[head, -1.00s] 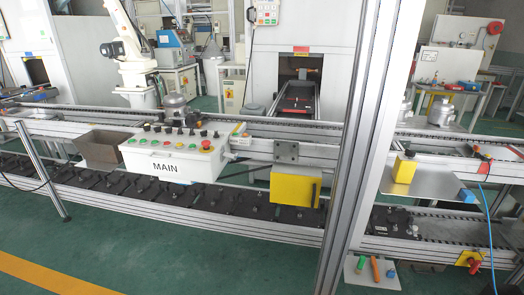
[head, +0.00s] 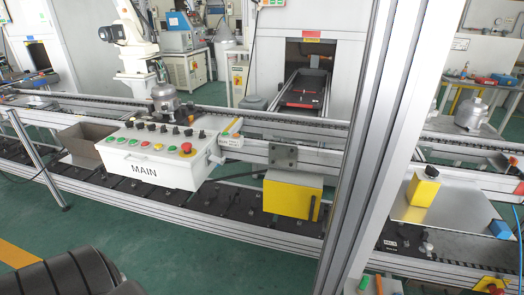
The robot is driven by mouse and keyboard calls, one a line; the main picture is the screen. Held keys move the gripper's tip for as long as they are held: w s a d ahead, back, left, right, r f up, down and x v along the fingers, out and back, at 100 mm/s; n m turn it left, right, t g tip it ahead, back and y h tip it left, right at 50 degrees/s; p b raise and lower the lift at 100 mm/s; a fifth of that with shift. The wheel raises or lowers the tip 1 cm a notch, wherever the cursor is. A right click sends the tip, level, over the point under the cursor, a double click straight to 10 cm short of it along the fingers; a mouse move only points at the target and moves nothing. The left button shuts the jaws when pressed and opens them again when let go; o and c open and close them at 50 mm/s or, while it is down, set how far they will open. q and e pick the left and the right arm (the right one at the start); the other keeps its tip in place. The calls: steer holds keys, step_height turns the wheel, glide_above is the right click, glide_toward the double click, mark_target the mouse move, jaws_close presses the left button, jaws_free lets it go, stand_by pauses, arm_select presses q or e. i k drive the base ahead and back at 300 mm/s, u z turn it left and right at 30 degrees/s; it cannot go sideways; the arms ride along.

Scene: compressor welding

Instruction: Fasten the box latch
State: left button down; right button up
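The white control box marked MAIN (head: 150,163) is mounted on the conveyor frame, with rows of coloured buttons and switches on its sloped top. A small metal fitting (head: 218,158) shows at its right side, but I cannot tell whether it is a latch or whether it is fastened. A yellow box (head: 288,198) with a dark handle-like part on its right side hangs on the frame to the right. Neither of my grippers is in view. A dark ribbed part at the lower left looks like part of my arm.
A thick aluminium post (head: 362,160) stands right of the yellow box. Green floor in front is mostly clear.

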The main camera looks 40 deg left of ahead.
mark_target(221, 162)
steer(key=u, duration=0.2)
steer(key=i, duration=0.7)
steer(key=u, duration=0.95)
steer(key=i, duration=0.3)
steer(key=u, duration=0.3)
